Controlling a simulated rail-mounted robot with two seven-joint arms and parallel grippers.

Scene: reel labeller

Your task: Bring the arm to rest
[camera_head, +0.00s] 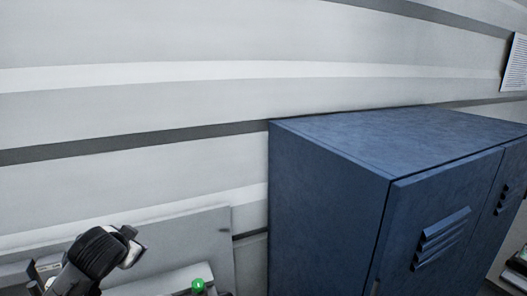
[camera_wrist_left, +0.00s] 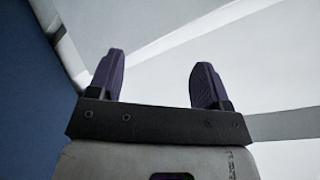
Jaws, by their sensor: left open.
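My left gripper (camera_wrist_left: 157,78) shows in the left wrist view. Its two dark purple fingers stand wide apart with nothing between them. Behind the fingers are pale surfaces, and a blue surface fills the left edge. No object touches the fingers. In the head view I cannot make out the left gripper's fingers. My right gripper shows in neither view.
A blue metal cabinet (camera_head: 330,190) with louvred doors stands at the right against a pale striped wall (camera_head: 130,110). A grey machine panel with a green button (camera_head: 198,285) is at the lower left. A printed sheet (camera_head: 515,63) hangs at the upper right.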

